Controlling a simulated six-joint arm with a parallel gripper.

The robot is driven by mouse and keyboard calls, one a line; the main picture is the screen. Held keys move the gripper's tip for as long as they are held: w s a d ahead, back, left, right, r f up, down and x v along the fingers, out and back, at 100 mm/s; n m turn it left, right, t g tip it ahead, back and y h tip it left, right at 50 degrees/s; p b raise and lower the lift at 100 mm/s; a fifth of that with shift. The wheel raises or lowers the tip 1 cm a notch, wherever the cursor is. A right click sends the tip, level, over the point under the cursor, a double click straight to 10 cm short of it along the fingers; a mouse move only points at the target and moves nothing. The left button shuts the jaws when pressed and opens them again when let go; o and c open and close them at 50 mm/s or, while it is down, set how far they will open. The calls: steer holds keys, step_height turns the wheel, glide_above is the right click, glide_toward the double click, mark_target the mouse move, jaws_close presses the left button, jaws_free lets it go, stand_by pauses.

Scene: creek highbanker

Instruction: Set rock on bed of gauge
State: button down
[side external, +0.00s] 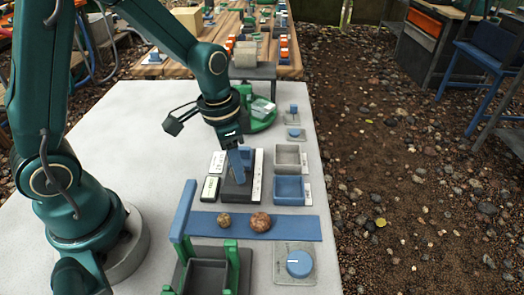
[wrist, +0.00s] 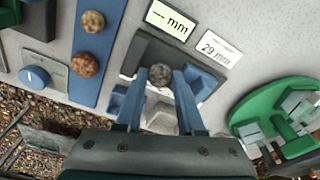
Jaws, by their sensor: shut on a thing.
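My gripper (side external: 246,158) points down over the gauge; in the wrist view its blue fingers (wrist: 161,72) are shut on a small grey, speckled rock (wrist: 159,71). The rock is hidden in the side view. The gauge (side external: 234,192) has a dark base and blue blocks; in the wrist view its dark bed (wrist: 140,52) lies below and around the rock. I cannot tell whether the rock touches the bed. The gauge's display (wrist: 170,19) reads "— mm", and a card (wrist: 215,48) beside it reads "29 mm".
Two brown rocks (side external: 223,219) (side external: 260,222) lie on a blue strip (side external: 300,228) in front of the gauge. A grey bin (side external: 290,147) and a blue bin (side external: 291,202) stand right of it. A green round holder (side external: 262,124) is behind. A blue knob (side external: 299,264) is at front right.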

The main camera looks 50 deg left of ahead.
steer(key=shift+f, duration=0.55)
stand_by(0.4)
steer(key=shift+c, duration=2.2)
jaws_free()
steer(key=shift+r, duration=3.75)
steer(key=shift+r, duration=0.15)
steer(key=s+r+n+t, duration=0.4)
steer(key=s+r, duration=0.1)
steer(key=s, duration=0.5)
steer(key=shift+s+r+y, duration=0.25)
steer(key=shift+r+y, duration=0.05)
steer(key=shift+r, duration=0.05)
